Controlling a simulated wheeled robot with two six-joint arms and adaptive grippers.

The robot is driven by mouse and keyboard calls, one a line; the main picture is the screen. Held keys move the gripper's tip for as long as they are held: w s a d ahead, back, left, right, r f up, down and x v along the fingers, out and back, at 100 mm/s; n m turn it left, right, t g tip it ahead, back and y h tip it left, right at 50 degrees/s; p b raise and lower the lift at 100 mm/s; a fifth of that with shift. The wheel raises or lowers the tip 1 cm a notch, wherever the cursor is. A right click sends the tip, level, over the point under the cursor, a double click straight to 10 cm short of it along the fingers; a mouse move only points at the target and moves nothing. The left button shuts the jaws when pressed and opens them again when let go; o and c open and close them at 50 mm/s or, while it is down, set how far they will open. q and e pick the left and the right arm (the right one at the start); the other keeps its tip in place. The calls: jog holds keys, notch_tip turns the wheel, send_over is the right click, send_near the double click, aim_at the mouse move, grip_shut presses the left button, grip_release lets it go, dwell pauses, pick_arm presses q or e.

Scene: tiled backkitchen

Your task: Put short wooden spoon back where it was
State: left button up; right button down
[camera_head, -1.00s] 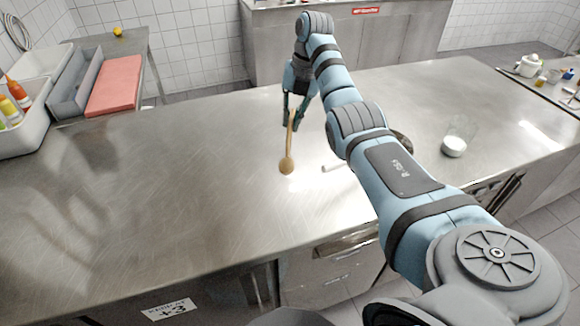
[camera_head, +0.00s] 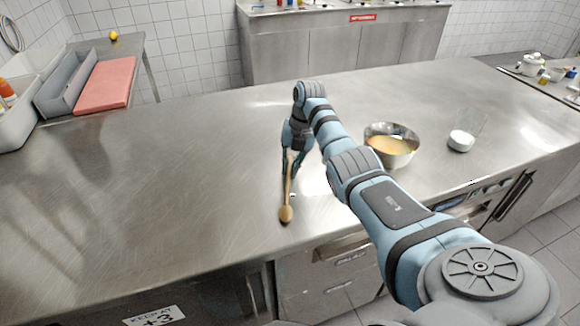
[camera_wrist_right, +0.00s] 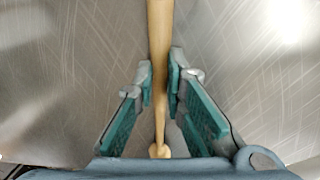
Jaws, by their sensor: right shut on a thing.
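The short wooden spoon (camera_head: 287,206) is in my right gripper (camera_head: 293,170), over the steel counter near its front edge. Its rounded bowl end points toward the front. In the right wrist view the spoon's handle (camera_wrist_right: 160,45) runs between the two teal finger pads of the right gripper (camera_wrist_right: 168,85), which is shut on it. Whether the spoon touches the counter or hangs just above it, I cannot tell. My left gripper is not in view.
A metal bowl (camera_head: 391,151) with tan contents stands right of my right arm. A glass with white contents (camera_head: 461,140) stands farther right. The steel counter (camera_head: 150,190) is clear on the left. A red board (camera_head: 106,84) and grey tray (camera_head: 68,88) lie at the back left.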

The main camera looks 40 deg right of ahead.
jog(key=c, duration=1.7)
grip_release()
jog(key=shift+o, duration=0.2)
notch_tip(320, 180, up, 12)
jog(key=s+d+p, duration=0.1)
jog(key=d+p, duration=0.1)
jog(key=shift+s, duration=0.25)
jog(key=shift+f, duration=0.1)
